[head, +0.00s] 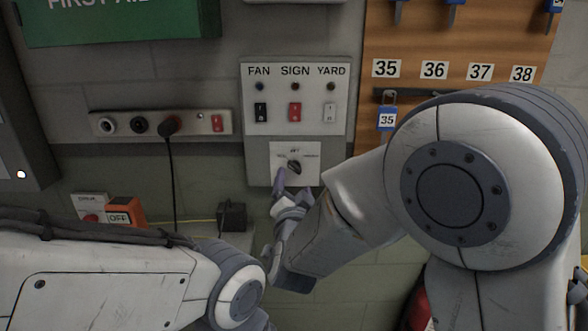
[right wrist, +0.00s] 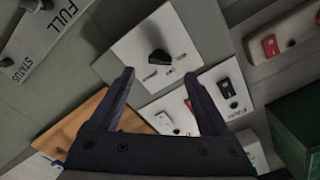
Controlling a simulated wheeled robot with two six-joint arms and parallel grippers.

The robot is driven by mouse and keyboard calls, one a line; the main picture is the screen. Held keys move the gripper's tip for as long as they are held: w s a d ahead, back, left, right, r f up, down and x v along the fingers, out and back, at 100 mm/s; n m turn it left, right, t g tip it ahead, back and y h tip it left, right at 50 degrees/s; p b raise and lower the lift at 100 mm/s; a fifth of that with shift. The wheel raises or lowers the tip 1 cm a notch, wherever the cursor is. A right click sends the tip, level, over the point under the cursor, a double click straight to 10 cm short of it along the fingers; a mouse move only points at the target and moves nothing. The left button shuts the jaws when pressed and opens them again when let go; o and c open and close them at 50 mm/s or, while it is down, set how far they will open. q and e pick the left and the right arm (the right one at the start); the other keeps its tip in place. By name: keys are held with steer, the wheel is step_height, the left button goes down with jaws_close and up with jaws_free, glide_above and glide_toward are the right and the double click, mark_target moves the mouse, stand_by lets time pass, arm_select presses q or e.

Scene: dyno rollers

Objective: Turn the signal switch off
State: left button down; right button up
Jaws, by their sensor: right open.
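A grey switch panel (head: 336,130) on the wall carries three rockers under the labels FAN, SIGN and YARD. The SIGN rocker (head: 294,112) is red, with a small lamp above it. In the right wrist view the red rocker (right wrist: 190,106) is partly hidden by a finger. Below the rockers, a white plate holds a dark rotary knob (head: 294,167), also plain in the right wrist view (right wrist: 158,62). My right gripper (head: 287,186) is open and empty, just below the knob; its fingers (right wrist: 159,74) spread to either side of it. My left gripper is out of view.
A power strip (head: 160,124) with a plugged-in black cable is left of the panel. A wooden key board (head: 460,45) with numbered hooks is at the right. An orange OFF box (head: 125,212) sits low at left. A green first aid box (head: 118,22) is above.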

mark_target(295, 170)
steer(key=w+p, duration=0.1)
steer(key=w, duration=0.5)
steer(key=shift+w+p, duration=0.35)
steer(key=shift+p, duration=0.05)
jaws_close()
steer(key=shift+f+m+b, duration=0.2)
steer(key=shift+m+b, duration=0.1)
steer(key=shift+b, duration=0.55)
steer(key=m+b, duration=0.6)
steer(key=b, duration=0.5)
steer(key=shift+f+m+b, duration=0.1)
steer(key=shift+m+b, duration=0.25)
steer(key=shift+m, duration=0.05)
steer(key=shift+r+m+b, duration=0.25)
steer(key=shift+m+b, duration=1.05)
steer(key=shift+b, duration=0.15)
